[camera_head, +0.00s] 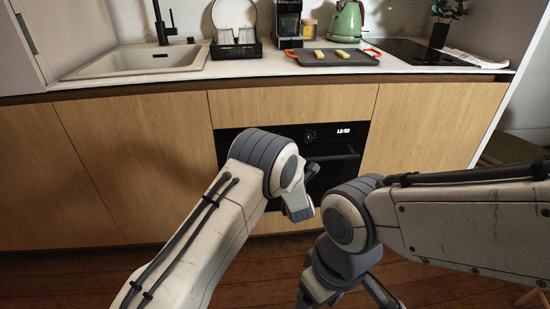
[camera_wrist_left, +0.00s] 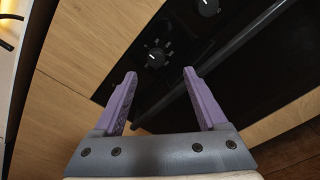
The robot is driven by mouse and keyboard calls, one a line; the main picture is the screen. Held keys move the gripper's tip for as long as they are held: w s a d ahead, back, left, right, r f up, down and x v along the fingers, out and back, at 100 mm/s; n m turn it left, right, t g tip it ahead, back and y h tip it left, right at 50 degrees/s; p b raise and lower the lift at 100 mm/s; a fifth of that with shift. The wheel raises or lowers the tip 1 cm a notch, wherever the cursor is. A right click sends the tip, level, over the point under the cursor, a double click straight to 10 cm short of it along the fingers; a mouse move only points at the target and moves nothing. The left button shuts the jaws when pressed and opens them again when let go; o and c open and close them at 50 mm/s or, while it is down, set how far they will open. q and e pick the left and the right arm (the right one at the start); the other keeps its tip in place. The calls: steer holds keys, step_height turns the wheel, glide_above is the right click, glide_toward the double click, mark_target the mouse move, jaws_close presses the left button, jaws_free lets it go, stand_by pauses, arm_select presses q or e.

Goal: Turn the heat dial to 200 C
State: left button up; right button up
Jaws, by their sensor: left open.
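In the left wrist view a round black dial (camera_wrist_left: 156,57) with small white marks around it sits on the black oven front. Its white pointer line is small; I cannot read its value. A second black knob (camera_wrist_left: 208,7) sits further up at the picture's top edge. My left gripper (camera_wrist_left: 158,78) is open and empty, its purple fingers spread either side below the first dial, apart from it. In the head view one knob (camera_head: 309,135) shows beside my left arm, which hides the oven's left part and its own fingers. My right gripper (camera_head: 345,285) hangs low, its fingers unclear.
The oven (camera_head: 230,140) has a lit clock display (camera_head: 344,131) and a bar handle (camera_wrist_left: 225,55) below the dials. Wooden cabinet fronts (camera_head: 420,120) flank it. The counter above holds a tray (camera_head: 330,58), a green kettle (camera_head: 347,22) and a sink (camera_head: 145,62).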

arm_select(q)
steer(key=w+a+n+b, duration=0.1)
steer(key=w+a, duration=0.2)
steer(key=w, duration=0.7)
steer(key=shift+a+f+y+b, duration=0.3)
steer(key=shift+f+b, duration=0.1)
steer(key=shift+f, duration=0.05)
steer(key=shift+w, duration=0.1)
jaws_close()
